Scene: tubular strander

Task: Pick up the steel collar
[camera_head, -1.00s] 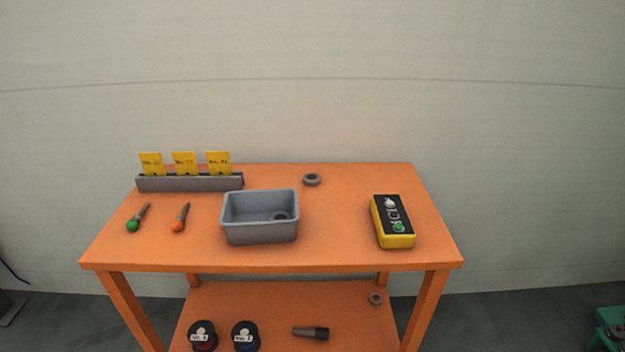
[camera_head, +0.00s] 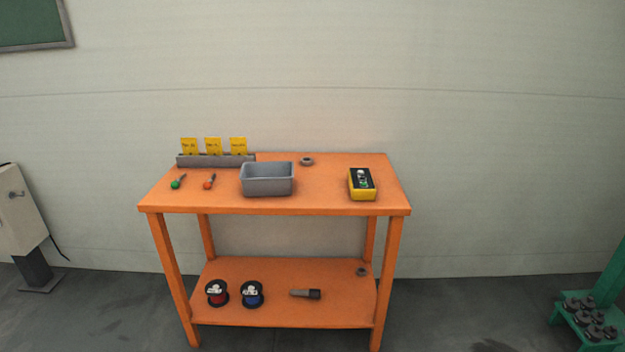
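A small dark grey ring that looks like a steel collar (camera_head: 307,161) lies flat at the back of the orange table's top (camera_head: 325,190), right of the grey bin (camera_head: 267,188). A similar grey ring (camera_head: 362,271) lies on the lower shelf at the right. I cannot tell from their looks which one is the steel collar. The inside floor of the bin is hidden from this angle. Neither of my grippers is in view.
A yellow and black box (camera_head: 362,184) stands at the right of the top. A card rack (camera_head: 216,160) and two tools are at the left. Two spools and a dark tool (camera_head: 306,293) lie on the shelf. A green stand (camera_head: 590,318) is at far right.

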